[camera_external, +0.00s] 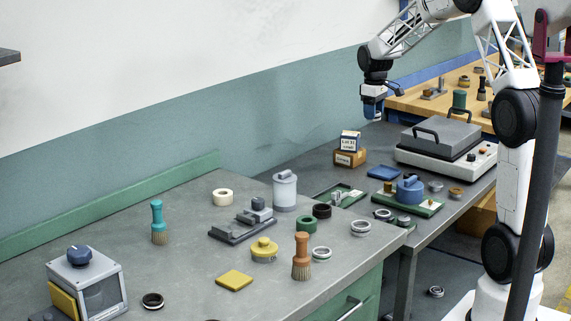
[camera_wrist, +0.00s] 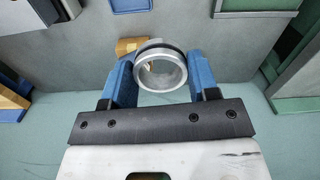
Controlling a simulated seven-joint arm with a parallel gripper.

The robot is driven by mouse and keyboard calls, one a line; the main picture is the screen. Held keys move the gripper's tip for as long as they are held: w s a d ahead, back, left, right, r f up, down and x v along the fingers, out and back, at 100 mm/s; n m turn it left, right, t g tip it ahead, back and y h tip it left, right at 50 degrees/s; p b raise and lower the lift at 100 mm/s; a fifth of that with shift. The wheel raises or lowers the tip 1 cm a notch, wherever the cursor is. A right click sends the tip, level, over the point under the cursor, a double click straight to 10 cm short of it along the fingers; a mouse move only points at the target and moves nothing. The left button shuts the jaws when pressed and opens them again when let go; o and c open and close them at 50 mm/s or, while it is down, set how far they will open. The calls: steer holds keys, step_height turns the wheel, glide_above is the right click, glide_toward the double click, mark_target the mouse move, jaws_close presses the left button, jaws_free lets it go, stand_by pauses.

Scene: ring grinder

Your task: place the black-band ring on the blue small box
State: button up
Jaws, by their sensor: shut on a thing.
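My gripper (camera_external: 373,112) is up at the back of the bench, above and right of the stacked small boxes. In the wrist view its blue fingers are shut on the black-band ring (camera_wrist: 161,88), a silver ring with a dark band along its far edge, held with its opening toward the camera. The ring is too small to make out in the external view.
A flat blue tray (camera_external: 384,173) and a grey lidded machine (camera_external: 440,143) stand right of the boxes. A green tray with a blue-topped part (camera_external: 410,188) is in front. Several rings, brushes and a grey canister (camera_external: 285,191) stand on the nearer bench.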

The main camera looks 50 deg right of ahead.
step_height(320, 180, down, 5)
steer(key=shift+d, duration=0.15)
stand_by(0.4)
glide_above(351, 133)
steer(key=shift+s+a+f, duration=0.45)
steer(key=shift+f, duration=0.25)
stand_by(0.5)
steer(key=shift+w+d, duration=0.2)
steer(key=shift+w, duration=0.15)
steer(key=shift+f, duration=1.8)
steer(key=shift+f, duration=0.15)
